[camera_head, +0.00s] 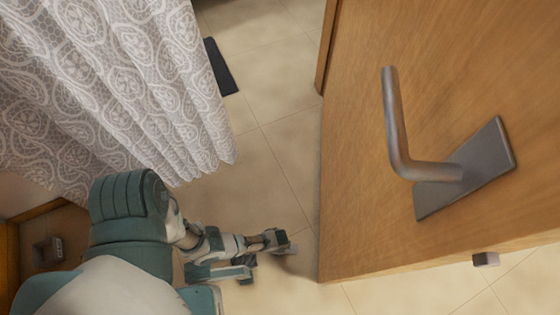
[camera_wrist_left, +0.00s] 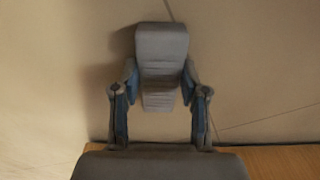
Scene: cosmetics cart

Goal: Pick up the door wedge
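The door wedge (camera_wrist_left: 161,55) is a grey block with a ribbed lower part, seen in the left wrist view over the beige floor. My left gripper (camera_wrist_left: 159,82) has one finger against each side of it, with the fingertips touching its sides. In the head view, my left gripper (camera_head: 264,256) is low near the floor by the door's lower left corner. The wedge (camera_head: 287,249) shows there only as a small grey piece at the fingertips. I cannot tell whether it touches the floor. My right gripper is not in view.
A wooden door (camera_head: 360,150) with a metal lever handle (camera_head: 395,120) fills the right side, close to my left gripper. A patterned curtain (camera_head: 110,80) hangs at upper left. A dark strip (camera_head: 220,67) lies beyond it. Tiled floor (camera_head: 270,150) between curtain and door is clear.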

